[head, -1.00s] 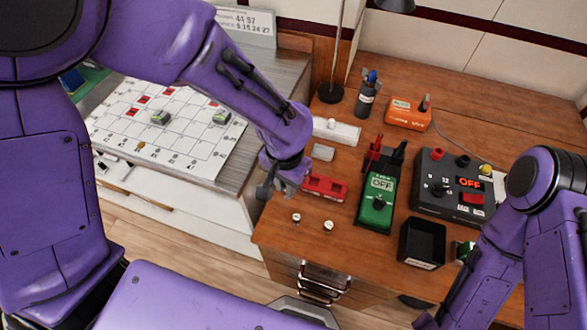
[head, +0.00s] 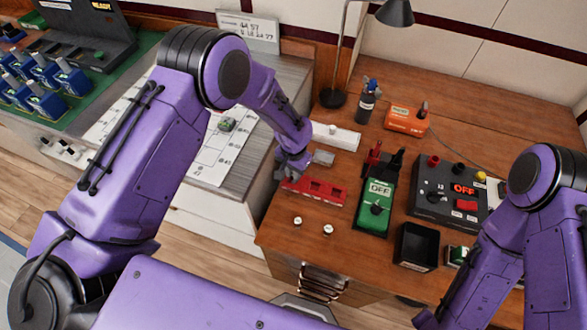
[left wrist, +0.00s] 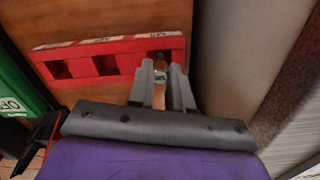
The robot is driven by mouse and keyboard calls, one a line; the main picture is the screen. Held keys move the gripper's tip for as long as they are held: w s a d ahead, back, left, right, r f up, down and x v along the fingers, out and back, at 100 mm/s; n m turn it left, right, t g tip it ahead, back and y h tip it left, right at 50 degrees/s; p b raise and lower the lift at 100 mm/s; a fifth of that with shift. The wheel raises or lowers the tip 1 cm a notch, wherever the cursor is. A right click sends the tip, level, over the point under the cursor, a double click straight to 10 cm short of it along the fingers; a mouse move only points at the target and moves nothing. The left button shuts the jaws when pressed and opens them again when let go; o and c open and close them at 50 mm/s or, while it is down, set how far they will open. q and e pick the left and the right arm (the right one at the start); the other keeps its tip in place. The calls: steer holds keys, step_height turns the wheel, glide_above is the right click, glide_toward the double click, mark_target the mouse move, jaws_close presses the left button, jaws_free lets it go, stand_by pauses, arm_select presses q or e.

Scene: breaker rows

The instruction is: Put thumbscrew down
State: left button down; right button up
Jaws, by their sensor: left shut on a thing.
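My left gripper (head: 286,174) is at the left end of the red rack (head: 325,194) on the wooden desk. In the left wrist view the gripper (left wrist: 160,98) is shut on a small metallic piece, the thumbscrew (left wrist: 158,75), mostly hidden between the fingers. The fingertips are over the end pocket of the red rack (left wrist: 110,62); whether the thumbscrew touches the pocket floor cannot be told. Two other small knobs (head: 297,221) (head: 328,230) stand on the desk in front of the rack.
A green meter (head: 376,206) marked OFF, a black open bin (head: 416,246) and a dark power supply (head: 446,196) stand right of the rack. A grey block (head: 323,158) and a white strip (head: 336,137) lie behind it.

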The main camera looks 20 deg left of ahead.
arm_select(q)
steer(key=shift+f, duration=0.25)
steer(key=c, duration=1)
jaws_free()
steer(key=shift+c, duration=0.2)
steer(key=shift+r, duration=0.1)
step_height(320, 180, up, 12)
steer(key=b, duration=0.3)
steer(key=shift+r, duration=0.1)
